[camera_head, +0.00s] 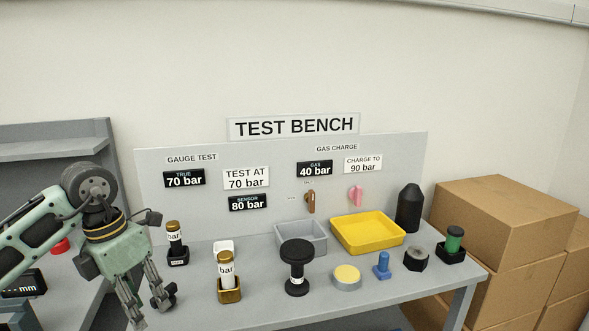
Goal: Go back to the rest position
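My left gripper (148,311) hangs at the lower left, fingers pointing down over the left front part of the test bench (200,318). Its fingers are apart, with nothing seen between them. A small dark object shows right beside the right finger; I cannot tell whether it is part of the gripper. My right gripper is not in view.
On the bench are a gauge in a black holder (178,256), one in a brass holder (230,296), a black spool-shaped part (296,283), a grey tray (314,246), a yellow tray (400,240) and a black cylinder (409,210). Cardboard boxes (500,225) stand right.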

